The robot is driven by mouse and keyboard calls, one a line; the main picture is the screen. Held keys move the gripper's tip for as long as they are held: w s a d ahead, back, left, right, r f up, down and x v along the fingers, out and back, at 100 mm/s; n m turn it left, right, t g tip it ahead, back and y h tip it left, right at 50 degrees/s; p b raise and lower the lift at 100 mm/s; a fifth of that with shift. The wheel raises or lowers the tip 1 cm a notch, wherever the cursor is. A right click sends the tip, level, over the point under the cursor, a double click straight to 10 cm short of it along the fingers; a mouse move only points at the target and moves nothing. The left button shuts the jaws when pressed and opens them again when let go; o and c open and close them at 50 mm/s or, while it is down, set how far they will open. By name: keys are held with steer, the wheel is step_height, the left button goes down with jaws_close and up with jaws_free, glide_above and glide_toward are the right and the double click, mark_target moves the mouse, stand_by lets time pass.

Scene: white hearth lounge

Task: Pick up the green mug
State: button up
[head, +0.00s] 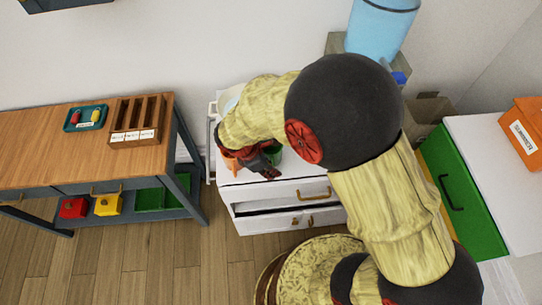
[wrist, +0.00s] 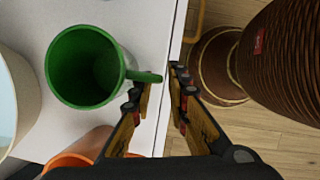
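The green mug (wrist: 58,62) stands upright on the white cabinet top, and its inside looks empty. Its handle (wrist: 148,76) points right in the wrist view. My gripper (wrist: 156,84) is open, with one fingertip on each side of the handle's end in that picture; I cannot tell whether they touch it. In the head view, the mug (head: 276,153) is a small green patch mostly hidden by my arm and gripper (head: 262,168).
An orange object (wrist: 78,150) and a pale round container (wrist: 22,100) are close to the mug. The white cabinet (head: 285,191) has a front edge near my gripper and a slightly open drawer. A wooden-topped bench (head: 50,150) stands left, beyond a gap.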

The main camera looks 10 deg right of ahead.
steer(key=shift+d+f, duration=0.15)
steer(key=shift+f, duration=0.15)
steer(key=shift+c, duration=1.1)
jaws_close()
steer(key=shift+r, duration=0.1)
